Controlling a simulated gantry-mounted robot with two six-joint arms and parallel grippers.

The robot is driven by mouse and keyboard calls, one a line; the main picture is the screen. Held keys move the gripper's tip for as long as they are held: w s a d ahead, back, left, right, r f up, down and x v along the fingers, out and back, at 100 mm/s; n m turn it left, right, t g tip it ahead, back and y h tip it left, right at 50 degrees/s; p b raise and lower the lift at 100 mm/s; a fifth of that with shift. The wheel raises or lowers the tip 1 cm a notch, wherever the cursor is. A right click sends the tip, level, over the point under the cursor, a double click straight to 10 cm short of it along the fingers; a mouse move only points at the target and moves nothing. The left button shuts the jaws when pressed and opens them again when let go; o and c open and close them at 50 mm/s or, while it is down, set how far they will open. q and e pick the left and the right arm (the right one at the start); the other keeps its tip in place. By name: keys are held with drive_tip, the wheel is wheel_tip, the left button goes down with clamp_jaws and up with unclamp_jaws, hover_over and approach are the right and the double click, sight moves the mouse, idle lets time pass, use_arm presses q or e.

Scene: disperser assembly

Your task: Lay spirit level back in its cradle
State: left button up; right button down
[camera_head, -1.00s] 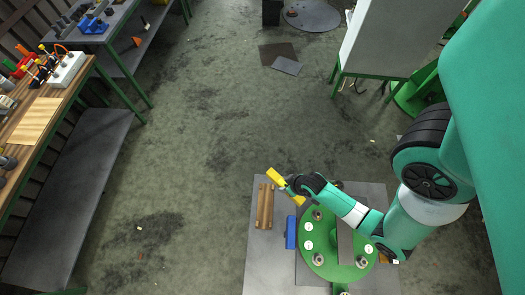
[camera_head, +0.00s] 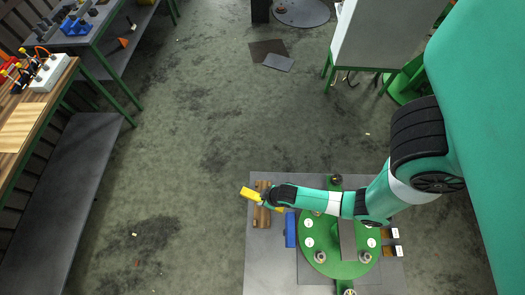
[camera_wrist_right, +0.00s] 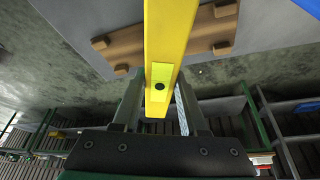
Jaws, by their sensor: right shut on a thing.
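The yellow spirit level (camera_head: 249,193) is in my right gripper (camera_head: 265,199), which is shut on it. In the head view it crosses the far end of the brown wooden cradle (camera_head: 262,217). In the right wrist view the level (camera_wrist_right: 171,35) runs away from the jaws and passes across the middle of the cradle (camera_wrist_right: 126,48), hiding part of it. There the level lies crosswise to the cradle's length. It appears above the cradle, but the exact gap cannot be told. My left gripper is in neither view.
The cradle lies on a grey plate (camera_head: 260,270). A blue block (camera_head: 290,230) stands to its right, beside a green round fixture (camera_head: 322,232) with several posts. Workbenches (camera_head: 35,110) stand at the left. The floor between is largely clear.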

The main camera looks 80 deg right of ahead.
drive_tip(key=shift+f+b, duration=0.6)
drive_tip(key=shift+f, duration=1.3)
drive_tip(key=shift+f, duration=0.1)
drive_tip(key=shift+c, duration=2.2)
unclamp_jaws()
drive_tip(key=shift+r, duration=0.25)
drive_tip(key=p+v, duration=0.4)
drive_tip(key=v, duration=0.7)
drive_tip(key=shift+s+a+r, duration=0.1)
drive_tip(key=shift+s+r, duration=0.15)
drive_tip(key=shift+r, duration=0.1)
drive_tip(key=shift+w, duration=0.1)
